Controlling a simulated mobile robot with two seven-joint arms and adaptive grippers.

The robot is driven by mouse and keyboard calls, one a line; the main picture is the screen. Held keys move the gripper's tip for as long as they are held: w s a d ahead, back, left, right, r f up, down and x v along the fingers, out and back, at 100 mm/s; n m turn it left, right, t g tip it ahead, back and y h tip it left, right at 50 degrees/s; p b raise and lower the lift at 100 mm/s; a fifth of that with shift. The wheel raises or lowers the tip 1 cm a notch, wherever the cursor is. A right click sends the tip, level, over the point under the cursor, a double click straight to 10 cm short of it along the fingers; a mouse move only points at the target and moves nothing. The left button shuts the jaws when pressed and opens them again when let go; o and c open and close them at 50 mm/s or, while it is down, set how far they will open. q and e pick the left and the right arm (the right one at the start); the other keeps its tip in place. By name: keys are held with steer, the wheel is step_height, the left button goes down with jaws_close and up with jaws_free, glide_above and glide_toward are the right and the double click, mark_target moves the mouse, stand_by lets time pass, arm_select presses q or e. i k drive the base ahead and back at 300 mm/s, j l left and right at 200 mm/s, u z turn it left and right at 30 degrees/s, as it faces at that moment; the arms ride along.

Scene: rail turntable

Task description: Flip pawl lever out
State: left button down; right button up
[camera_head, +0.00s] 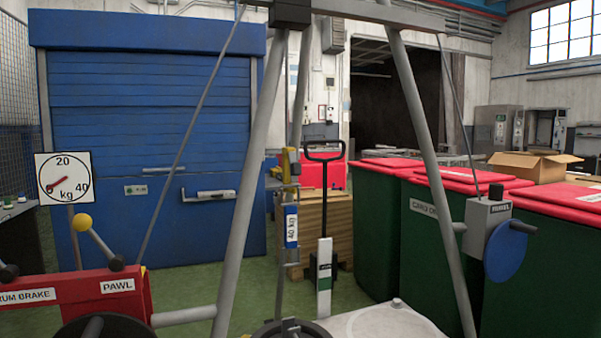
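The pawl lever (99,242) is a short grey rod with a yellow ball knob (82,222) at its upper end. It rises from a dark pivot (116,263) on top of the red housing (70,293) at lower left, tilted up and to the left. A white "PAWL" label (117,286) sits on the housing just below the pivot. Neither of my grippers is in view, and nothing touches the knob.
Grey frame legs (248,187) rise through the middle. A dark weight disc (290,329) is at bottom centre. A grey box with a blue wheel (507,250) is at right, before red-lidded green bins (450,225). Space above the knob looks clear.

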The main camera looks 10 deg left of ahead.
mark_target(81, 223)
steer(key=u, duration=1.45)
